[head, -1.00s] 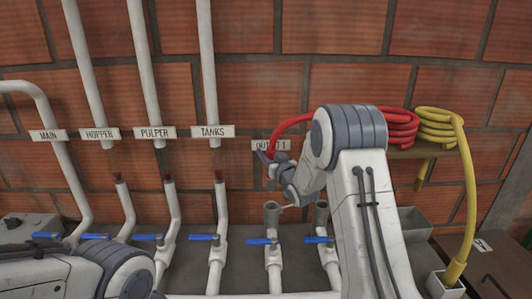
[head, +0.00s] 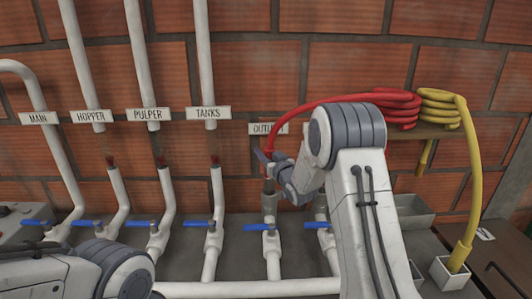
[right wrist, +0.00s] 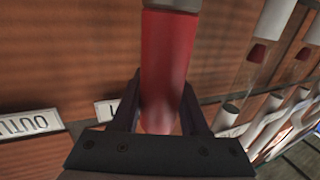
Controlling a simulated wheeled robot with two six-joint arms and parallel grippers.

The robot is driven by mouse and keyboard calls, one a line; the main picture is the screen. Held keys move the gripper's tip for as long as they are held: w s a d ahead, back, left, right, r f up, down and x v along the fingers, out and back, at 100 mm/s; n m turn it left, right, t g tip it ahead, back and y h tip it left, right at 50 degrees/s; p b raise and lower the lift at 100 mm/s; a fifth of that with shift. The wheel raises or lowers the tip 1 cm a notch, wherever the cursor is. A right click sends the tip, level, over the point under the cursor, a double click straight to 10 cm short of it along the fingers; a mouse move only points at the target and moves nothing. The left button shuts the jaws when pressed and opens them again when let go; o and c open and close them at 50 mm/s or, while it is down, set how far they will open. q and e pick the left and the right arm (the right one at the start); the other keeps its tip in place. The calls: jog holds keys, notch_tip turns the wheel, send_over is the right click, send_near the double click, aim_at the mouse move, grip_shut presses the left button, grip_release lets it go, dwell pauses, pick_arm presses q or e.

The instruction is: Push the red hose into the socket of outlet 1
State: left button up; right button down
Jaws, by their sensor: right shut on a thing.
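The red hose (head: 330,101) runs from its coil on the shelf, behind my right arm, to my right gripper (head: 265,157). In the right wrist view, the gripper (right wrist: 160,105) is shut around the red hose end (right wrist: 167,50), which has a grey tip (right wrist: 175,4). In the head view, the hose end points down at the grey socket of outlet 1 (head: 269,203), below the partly covered outlet 1 label (head: 262,128). The tip is at the socket's mouth; I cannot tell whether it is inside. My left arm shows at lower left, its gripper out of view.
A second grey socket (head: 320,206) stands right beside outlet 1, partly behind my right arm. Blue valve handles (head: 257,227) line the pipes. A yellow hose (head: 470,180) hangs from the shelf (head: 436,131) at right. White pipes with red ends stand at left.

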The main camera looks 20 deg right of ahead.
jog(key=shift+b, duration=0.8)
dwell(1.9)
jog(key=shift+f, duration=0.25)
jog(key=shift+f+b, duration=0.3)
jog(key=shift+b, duration=0.2)
jog(key=shift+f+b, duration=2.1)
jog(key=shift+f, duration=0.2)
jog(key=shift+c, duration=1.7)
grip_release()
jog(key=shift+s, duration=0.1)
jog(key=s+b, duration=0.2)
jog(key=s, duration=0.8)
jog(key=shift+d, duration=0.45)
